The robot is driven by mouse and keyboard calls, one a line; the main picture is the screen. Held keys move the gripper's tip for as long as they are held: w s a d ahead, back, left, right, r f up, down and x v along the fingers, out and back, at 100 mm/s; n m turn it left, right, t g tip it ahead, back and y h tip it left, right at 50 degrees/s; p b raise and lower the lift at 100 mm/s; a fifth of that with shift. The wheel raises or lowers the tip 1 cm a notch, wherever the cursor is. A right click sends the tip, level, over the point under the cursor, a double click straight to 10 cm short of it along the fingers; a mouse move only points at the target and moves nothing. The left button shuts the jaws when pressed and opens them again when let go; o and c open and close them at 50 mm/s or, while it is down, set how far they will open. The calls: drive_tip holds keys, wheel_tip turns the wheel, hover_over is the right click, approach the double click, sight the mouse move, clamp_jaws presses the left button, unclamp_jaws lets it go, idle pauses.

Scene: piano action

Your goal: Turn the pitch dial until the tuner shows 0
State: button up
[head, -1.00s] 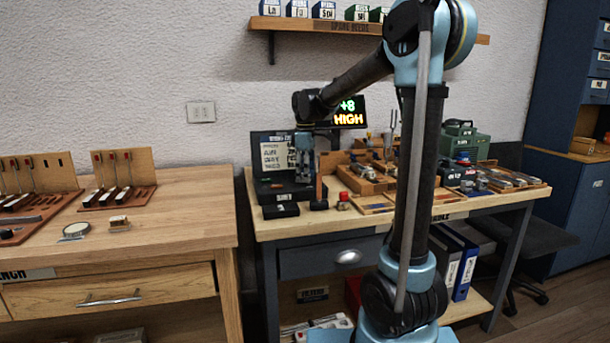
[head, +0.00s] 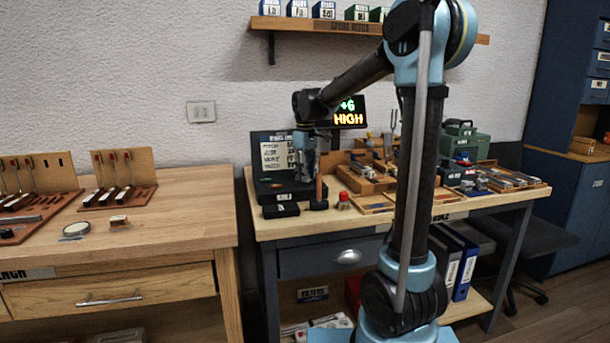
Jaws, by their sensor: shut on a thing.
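The tuner display (head: 348,112) stands behind my arm at the back of the right bench. It reads "+6" in green above "HIGH" in yellow; its left part is hidden by my arm. My gripper (head: 305,176) points down in front of the black tuner case (head: 270,190) with its printed label panel. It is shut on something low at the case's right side. The pitch dial itself cannot be made out, being hidden by the fingers or too small to see.
A hammer-like tool with an upright wooden handle (head: 319,188) and a small red-topped item (head: 343,201) stand close right of my gripper. Wooden trays of tools (head: 375,207) fill the bench's right. A black block (head: 281,210) lies at the front left.

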drive_tip(key=m, duration=0.5)
drive_tip(key=shift+w+m, duration=0.1)
drive_tip(key=shift+m, duration=0.3)
drive_tip(key=m, duration=0.5)
drive_tip(key=shift+m, duration=0.4)
drive_tip(key=o, duration=1.1)
wheel_tip(320, 180, up, 12)
drive_tip(key=shift+f, duration=0.1)
